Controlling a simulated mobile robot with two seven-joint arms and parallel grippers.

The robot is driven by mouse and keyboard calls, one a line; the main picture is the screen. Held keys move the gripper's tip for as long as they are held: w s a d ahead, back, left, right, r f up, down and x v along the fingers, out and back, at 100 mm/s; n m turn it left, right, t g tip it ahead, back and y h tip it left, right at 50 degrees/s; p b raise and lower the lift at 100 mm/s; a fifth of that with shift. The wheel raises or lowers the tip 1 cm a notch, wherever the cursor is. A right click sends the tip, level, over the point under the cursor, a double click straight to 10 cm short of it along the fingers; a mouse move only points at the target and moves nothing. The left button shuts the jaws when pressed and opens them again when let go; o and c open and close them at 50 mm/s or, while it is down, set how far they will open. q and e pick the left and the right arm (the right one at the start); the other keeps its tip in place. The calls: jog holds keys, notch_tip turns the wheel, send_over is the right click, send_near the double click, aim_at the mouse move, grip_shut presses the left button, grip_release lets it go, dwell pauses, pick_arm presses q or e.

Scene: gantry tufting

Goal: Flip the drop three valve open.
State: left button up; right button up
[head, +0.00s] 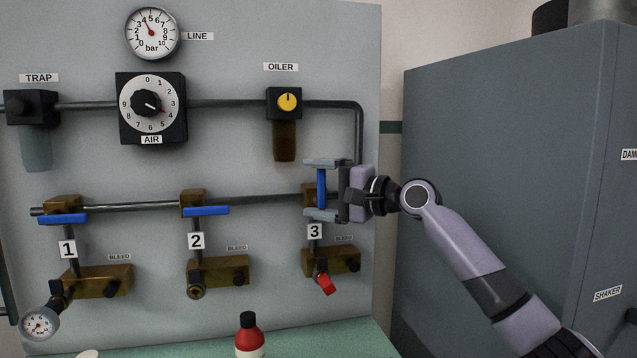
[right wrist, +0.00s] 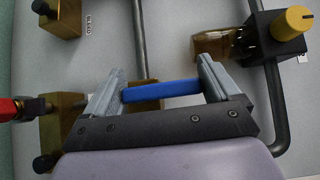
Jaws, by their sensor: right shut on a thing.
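The drop three valve is a brass body (head: 307,197) on the lower pipe above the "3" label (head: 315,231), partly hidden by my gripper. Its blue lever (head: 321,188) stands upright in the head view, roughly in line with the drop pipe. My right gripper (head: 322,190) comes in from the right and is shut on the lever, one finger at its upper end and one at its lower end. In the right wrist view the blue lever (right wrist: 162,91) spans between the two fingers (right wrist: 160,93). My left gripper is not in view.
The blue levers of drop one (head: 63,219) and drop two (head: 207,211) lie level. The oiler (head: 287,103) hangs just above my gripper, and a red fitting (head: 325,282) sits below. A grey cabinet (head: 500,150) stands to the right. A red bottle (head: 249,337) is at the bottom.

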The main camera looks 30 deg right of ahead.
aim_at(323, 190)
dwell(0.3)
jog(key=o, duration=1.2)
jog(key=b+v, duration=0.2)
jog(key=v, duration=0.4)
jog(key=shift+d+f, duration=0.1)
jog(key=shift+s+d, duration=0.2)
jog(key=shift+s, duration=0.3)
